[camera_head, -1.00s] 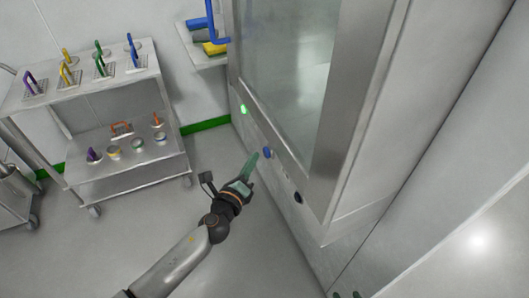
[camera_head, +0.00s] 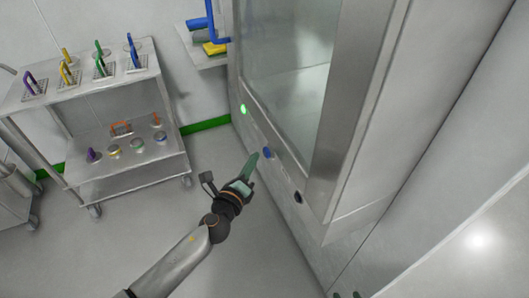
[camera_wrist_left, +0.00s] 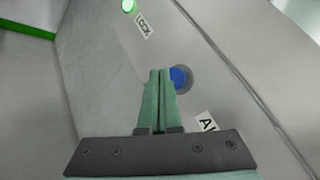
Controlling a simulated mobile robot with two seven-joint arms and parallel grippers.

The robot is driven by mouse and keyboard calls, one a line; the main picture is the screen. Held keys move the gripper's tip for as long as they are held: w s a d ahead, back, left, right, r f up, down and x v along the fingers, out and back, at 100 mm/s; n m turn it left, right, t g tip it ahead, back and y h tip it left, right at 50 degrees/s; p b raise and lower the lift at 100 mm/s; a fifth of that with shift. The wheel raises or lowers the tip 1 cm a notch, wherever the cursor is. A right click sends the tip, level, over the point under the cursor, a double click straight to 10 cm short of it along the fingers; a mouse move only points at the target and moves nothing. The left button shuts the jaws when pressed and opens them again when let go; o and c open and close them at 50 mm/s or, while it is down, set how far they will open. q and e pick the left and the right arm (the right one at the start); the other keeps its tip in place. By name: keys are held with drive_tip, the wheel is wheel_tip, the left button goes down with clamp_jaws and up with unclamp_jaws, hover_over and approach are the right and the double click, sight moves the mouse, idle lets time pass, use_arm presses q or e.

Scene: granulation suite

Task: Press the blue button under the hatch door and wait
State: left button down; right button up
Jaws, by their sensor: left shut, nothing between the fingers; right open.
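The hatch door (camera_head: 285,50) is a tall glass pane in a steel frame on the grey cabinet. The blue button (camera_head: 267,153) is a round button on the cabinet face below it. My left gripper (camera_head: 254,158) has its green fingers shut and empty, with the tips pointing at the button. In the left wrist view, the fingertips (camera_wrist_left: 160,73) overlap the left edge of the blue button (camera_wrist_left: 180,78); I cannot tell whether they touch it. My right gripper (camera_head: 346,295) shows only as dark tips, open, at the bottom edge.
A lit green lamp (camera_head: 243,109) sits up the panel, near a "LOCK" label (camera_wrist_left: 144,26) in the wrist view. A dark knob (camera_head: 298,197) is below the button. A steel cart (camera_head: 130,176) with coloured-handled items stands left. The floor between is clear.

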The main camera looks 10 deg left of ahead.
use_arm(q)
drive_tip(key=shift+w+d, duration=0.2)
drive_tip(key=shift+d, duration=0.15)
drive_tip(key=shift+w+d, duration=0.25)
drive_tip(key=shift+d, duration=0.15)
idle(0.7)
idle(0.3)
drive_tip(key=shift+s+a, duration=0.5)
drive_tip(key=shift+a, duration=0.25)
drive_tip(key=shift+s+a, duration=0.75)
drive_tip(key=shift+a, duration=0.3)
drive_tip(key=shift+s+a, duration=0.7)
drive_tip(key=shift+a, duration=0.35)
